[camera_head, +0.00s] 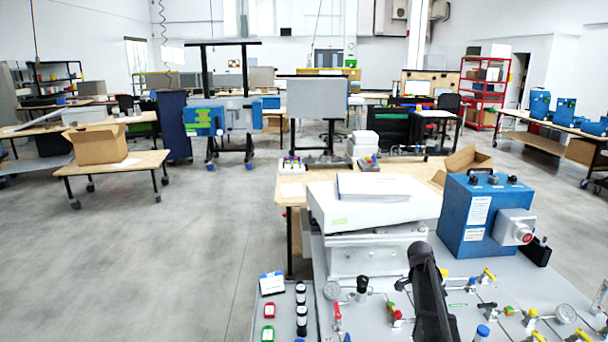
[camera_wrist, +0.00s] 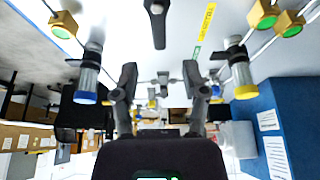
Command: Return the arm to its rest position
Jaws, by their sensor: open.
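My gripper (camera_wrist: 160,70) shows in the wrist view with its two dark fingers spread apart. Nothing is between the fingertips. The wrist view looks over the grey panel, with two clear cylinders, one with a blue end (camera_wrist: 87,80) to the left of the fingers and one with a yellow end (camera_wrist: 242,75) to the right. In the head view, a dark arm part (camera_head: 428,295) stands over the panel (camera_head: 465,265) at the bottom centre. The fingers cannot be made out in that view.
A blue box (camera_head: 480,215) with a red button housing and a white unit (camera_head: 365,205) stand behind the panel. Gauges (camera_head: 565,313), valves and tubes crowd the panel. A wooden table (camera_head: 405,188) stands behind. Open floor (camera_head: 180,250) lies to the left.

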